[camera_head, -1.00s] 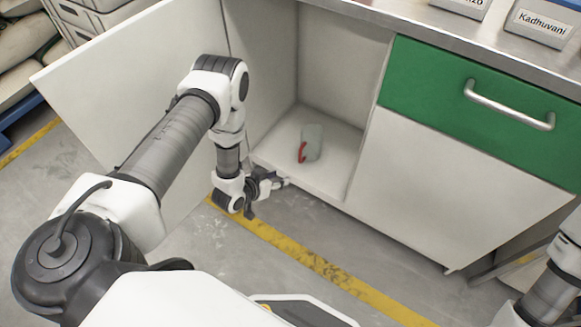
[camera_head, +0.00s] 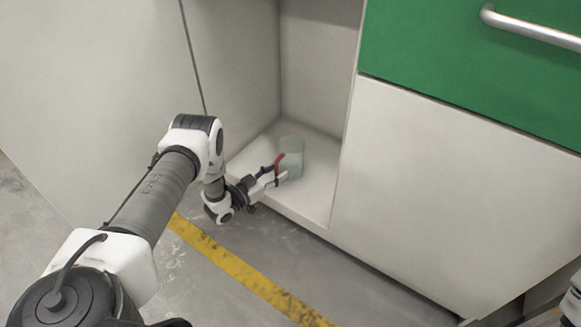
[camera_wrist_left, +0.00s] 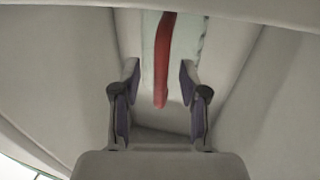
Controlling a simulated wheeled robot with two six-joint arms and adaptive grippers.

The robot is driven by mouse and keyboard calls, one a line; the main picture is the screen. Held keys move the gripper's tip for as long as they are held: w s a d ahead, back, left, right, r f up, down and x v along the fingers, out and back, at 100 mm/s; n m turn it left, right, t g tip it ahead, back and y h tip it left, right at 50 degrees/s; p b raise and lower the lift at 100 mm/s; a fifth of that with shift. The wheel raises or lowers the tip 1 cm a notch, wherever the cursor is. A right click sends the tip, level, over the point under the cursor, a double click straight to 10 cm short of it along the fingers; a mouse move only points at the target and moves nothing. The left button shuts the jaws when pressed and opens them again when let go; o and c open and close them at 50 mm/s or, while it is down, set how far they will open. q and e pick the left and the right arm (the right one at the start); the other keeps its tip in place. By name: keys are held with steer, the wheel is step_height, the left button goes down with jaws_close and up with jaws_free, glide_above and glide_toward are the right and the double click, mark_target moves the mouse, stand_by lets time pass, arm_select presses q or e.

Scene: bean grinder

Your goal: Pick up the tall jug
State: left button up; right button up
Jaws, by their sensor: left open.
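The tall jug (camera_head: 291,157) is a pale, see-through vessel with a red handle. It stands upright on the floor of the open cabinet (camera_head: 311,190). My left gripper (camera_head: 277,175) reaches into the cabinet's front, at the handle side of the jug. In the left wrist view the red handle (camera_wrist_left: 164,62) hangs between the two open fingers of the left gripper (camera_wrist_left: 160,88), with the jug's pale body (camera_wrist_left: 150,50) behind it. I cannot tell whether either finger touches the handle. My right gripper is out of view.
The open cabinet door (camera_head: 95,90) stands to the left of my left arm. A white panel (camera_head: 430,190) and a green drawer (camera_head: 470,70) with a metal handle (camera_head: 530,28) are on the right. The floor (camera_head: 215,255) in front is clear, with a yellow line.

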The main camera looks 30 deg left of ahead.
arm_select(q)
steer(key=shift+w, duration=0.25)
jaws_close()
steer(key=shift+r, duration=0.2)
